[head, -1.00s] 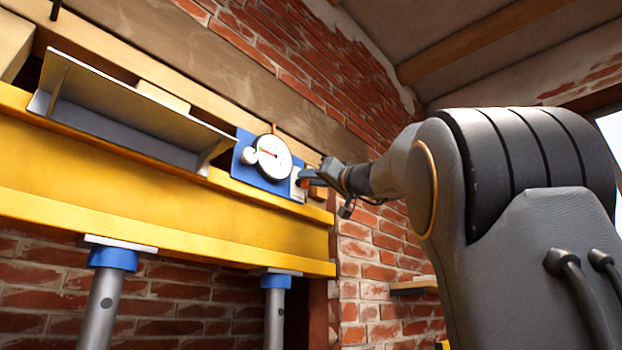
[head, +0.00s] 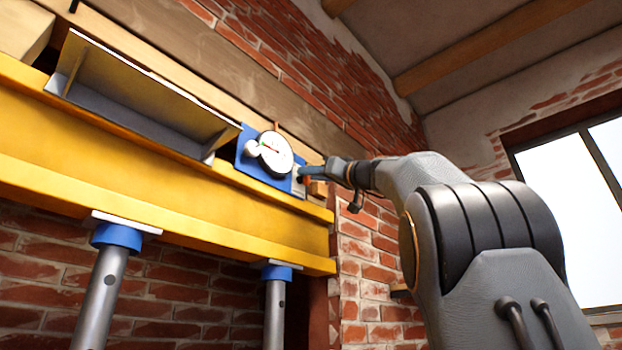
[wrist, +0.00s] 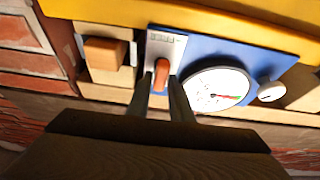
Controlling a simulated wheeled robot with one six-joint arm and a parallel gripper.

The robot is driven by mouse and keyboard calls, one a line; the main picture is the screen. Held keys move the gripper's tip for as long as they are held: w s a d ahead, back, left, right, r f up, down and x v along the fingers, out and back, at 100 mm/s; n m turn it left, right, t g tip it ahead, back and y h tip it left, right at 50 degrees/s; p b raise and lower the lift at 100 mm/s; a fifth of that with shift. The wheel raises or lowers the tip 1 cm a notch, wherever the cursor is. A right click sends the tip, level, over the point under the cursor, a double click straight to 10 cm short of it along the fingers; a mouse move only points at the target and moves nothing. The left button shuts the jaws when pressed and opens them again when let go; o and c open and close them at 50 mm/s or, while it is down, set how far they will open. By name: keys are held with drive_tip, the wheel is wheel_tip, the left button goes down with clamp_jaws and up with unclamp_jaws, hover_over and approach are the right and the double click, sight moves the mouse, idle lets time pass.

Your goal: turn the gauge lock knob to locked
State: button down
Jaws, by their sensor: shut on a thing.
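The gauge lock knob (wrist: 161,75) is an orange handle on a pale plate with small markings (wrist: 166,46), seen in the wrist view. The plate is on a blue panel (wrist: 199,50) beside a round white dial gauge (wrist: 215,92) with a green and red mark. My gripper (wrist: 174,88) is shut on the knob, one finger on each side. In the head view my gripper (head: 312,171) reaches the right end of the blue panel (head: 245,158), next to the gauge (head: 275,155). The knob is hidden there, and I cannot read the plate's markings.
The panel sits above a yellow beam (head: 150,160) on grey posts with blue collars (head: 277,272). A metal angle shelf (head: 140,95) is left of the gauge. A wooden block (wrist: 104,52) sticks out near the plate. Brick wall (head: 365,240) stands beside and below.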

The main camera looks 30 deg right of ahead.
drive_tip(key=c, duration=1.7)
unclamp_jaws()
drive_tip(key=b+v, duration=0.5)
drive_tip(key=v, duration=0.2)
drive_tip(key=shift+s+d+f, duration=0.15)
drive_tip(key=shift+s+f, duration=0.05)
drive_tip(key=shift+s, duration=0.15)
